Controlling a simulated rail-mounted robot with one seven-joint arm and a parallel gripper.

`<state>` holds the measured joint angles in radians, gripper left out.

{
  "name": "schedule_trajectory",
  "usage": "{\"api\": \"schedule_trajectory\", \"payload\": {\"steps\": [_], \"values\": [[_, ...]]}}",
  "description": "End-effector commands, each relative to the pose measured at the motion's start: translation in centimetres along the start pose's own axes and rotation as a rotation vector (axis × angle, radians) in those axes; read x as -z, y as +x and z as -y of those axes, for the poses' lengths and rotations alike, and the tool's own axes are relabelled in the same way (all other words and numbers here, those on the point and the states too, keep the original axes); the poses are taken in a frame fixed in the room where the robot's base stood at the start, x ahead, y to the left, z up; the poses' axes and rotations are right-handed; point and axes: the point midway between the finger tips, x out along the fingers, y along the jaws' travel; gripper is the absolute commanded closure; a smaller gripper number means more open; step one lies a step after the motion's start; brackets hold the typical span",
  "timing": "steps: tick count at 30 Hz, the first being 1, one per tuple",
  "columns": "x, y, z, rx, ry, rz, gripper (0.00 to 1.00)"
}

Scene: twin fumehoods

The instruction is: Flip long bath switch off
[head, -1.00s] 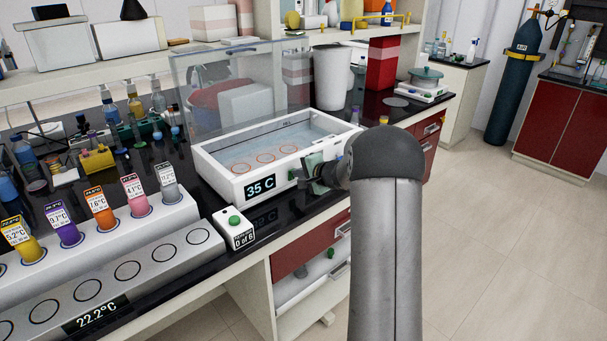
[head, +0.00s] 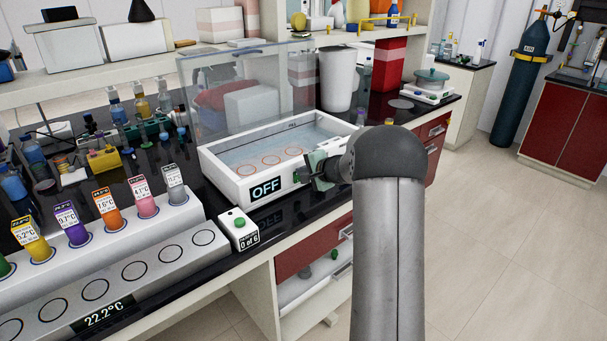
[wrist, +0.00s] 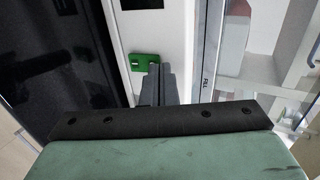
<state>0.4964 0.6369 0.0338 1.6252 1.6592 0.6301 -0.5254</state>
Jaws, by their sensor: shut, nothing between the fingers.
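The long bath (head: 222,182) is a white rectangular tank of water with three orange rings, on the black bench in the head view. Its front display (head: 266,188) reads OFF. Its green switch (wrist: 146,62) shows in the wrist view on the white front panel. My gripper (wrist: 157,75) is shut and empty, with its fingertips right at the lower edge of the switch; I cannot tell whether they touch it. In the head view my gripper (head: 303,174) is at the bath's front, right of the display, and hides the switch there.
A clear upright lid (head: 245,90) stands behind the bath. A white box with a green button (head: 239,222) sits left of the bath's front. A white block with coloured vials (head: 150,235) fills the bench's left front. The floor at right is clear.

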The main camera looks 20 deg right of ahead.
Motion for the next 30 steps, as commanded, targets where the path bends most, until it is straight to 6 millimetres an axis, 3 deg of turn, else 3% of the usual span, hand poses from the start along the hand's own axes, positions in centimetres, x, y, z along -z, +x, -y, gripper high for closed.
{"api": "schedule_trajectory", "payload": {"steps": [12, 17, 21, 30], "values": [[0.0, -0.2, 0.2, 0.0, 0.0, -0.001, 1.0], [-0.1, -1.4, -0.7, 0.001, -0.002, 0.0, 1.0], [-0.3, -4.0, -1.6, 0.003, -0.005, 0.002, 1.0], [-0.3, -10.8, 0.3, 0.001, -0.006, 0.002, 1.0]]}}
